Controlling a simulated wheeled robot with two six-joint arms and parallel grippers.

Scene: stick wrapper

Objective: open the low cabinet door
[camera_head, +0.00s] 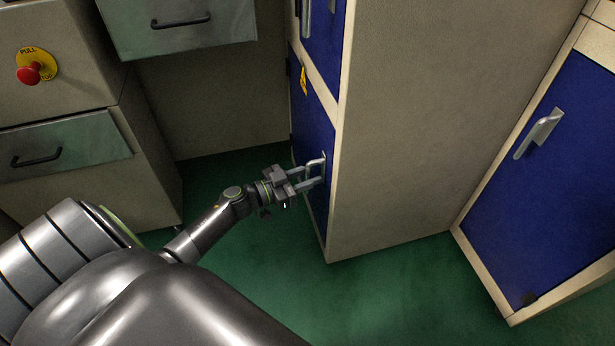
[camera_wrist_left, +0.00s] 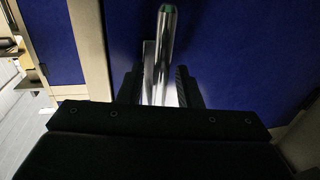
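The low cabinet door (camera_head: 314,129) is a blue panel in a beige frame, and it looks shut. Its silver handle (camera_head: 316,162) stands off the panel. My left gripper (camera_head: 312,176) is at this handle, with its two fingers spread apart. In the left wrist view, the handle (camera_wrist_left: 161,55) rises between the two dark fingers (camera_wrist_left: 160,88), in front of the blue door (camera_wrist_left: 240,50). The fingers are on either side of the bar; contact is hard to make out. My right gripper is not in view.
Another blue door (camera_head: 550,180) with a silver handle is at the right. A beige side wall (camera_head: 420,120) stands between. Grey drawers (camera_head: 65,145) and a red stop button (camera_head: 29,74) are at the left. Green floor (camera_head: 390,300) is clear in front.

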